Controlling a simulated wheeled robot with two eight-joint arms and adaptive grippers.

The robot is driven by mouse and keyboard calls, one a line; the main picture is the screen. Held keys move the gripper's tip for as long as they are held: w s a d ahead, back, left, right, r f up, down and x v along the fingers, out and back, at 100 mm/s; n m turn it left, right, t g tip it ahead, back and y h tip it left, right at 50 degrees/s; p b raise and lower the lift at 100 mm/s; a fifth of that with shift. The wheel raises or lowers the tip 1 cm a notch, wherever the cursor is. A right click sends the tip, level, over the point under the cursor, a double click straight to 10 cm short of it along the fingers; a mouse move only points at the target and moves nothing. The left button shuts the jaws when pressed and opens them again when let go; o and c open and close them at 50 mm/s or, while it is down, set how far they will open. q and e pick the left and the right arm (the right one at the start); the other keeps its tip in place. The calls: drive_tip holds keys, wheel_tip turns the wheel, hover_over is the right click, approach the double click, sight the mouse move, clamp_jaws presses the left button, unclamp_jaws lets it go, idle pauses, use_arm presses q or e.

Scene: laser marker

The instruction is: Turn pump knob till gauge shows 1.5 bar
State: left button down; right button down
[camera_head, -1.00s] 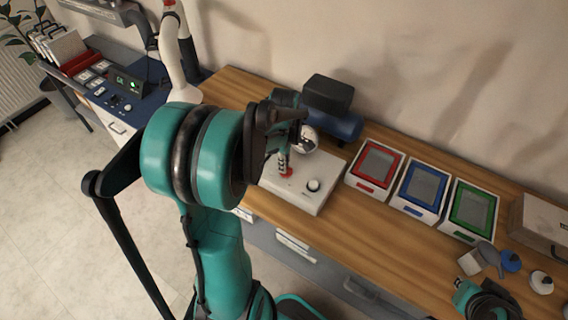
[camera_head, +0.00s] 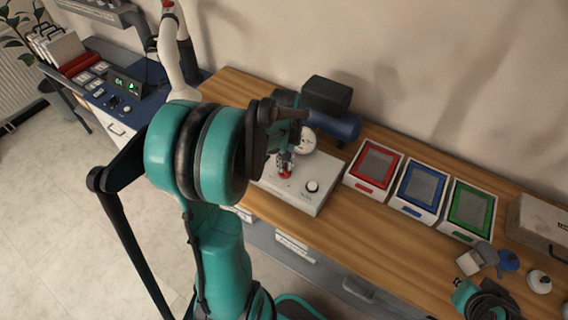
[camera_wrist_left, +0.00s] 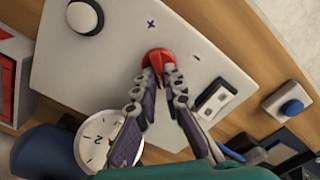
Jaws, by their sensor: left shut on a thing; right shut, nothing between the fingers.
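The red pump knob (camera_wrist_left: 158,60) sits on a white panel (camera_wrist_left: 115,40) between a plus and a minus mark. My left gripper (camera_wrist_left: 164,72) is shut on the red knob, with both fingertips at its sides. In the head view the left gripper (camera_head: 286,164) comes down onto the red knob (camera_head: 285,174). The round white gauge (camera_head: 305,141) stands behind the panel. In the left wrist view the gauge (camera_wrist_left: 98,140) is partly covered by a finger, and I cannot read its pressure.
A white button (camera_wrist_left: 85,17) and a small switch (camera_wrist_left: 214,101) are on the panel. A blue tank (camera_head: 338,127) stands behind it. Red (camera_head: 375,165), blue (camera_head: 418,188) and green (camera_head: 470,210) framed trays lie to the right. Small knobs and blocks crowd the right end.

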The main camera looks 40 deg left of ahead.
use_arm(q)
drive_tip(key=m, duration=0.4)
drive_tip(key=shift+w+d+m, duration=0.1)
drive_tip(key=shift+w+m, duration=0.05)
drive_tip(key=shift+m, duration=0.15)
drive_tip(key=m, duration=0.4)
drive_tip(key=shift+d+m, duration=0.1)
drive_tip(key=shift+m, duration=0.2)
drive_tip(key=m, duration=0.4)
drive_tip(key=shift+d+m, duration=0.15)
drive_tip(key=shift+m, duration=0.15)
drive_tip(key=shift+d+m, duration=0.1)
drive_tip(key=shift+m, duration=1.8)
drive_tip(key=c, duration=1.6)
unclamp_jaws()
drive_tip(key=shift+r, duration=0.1)
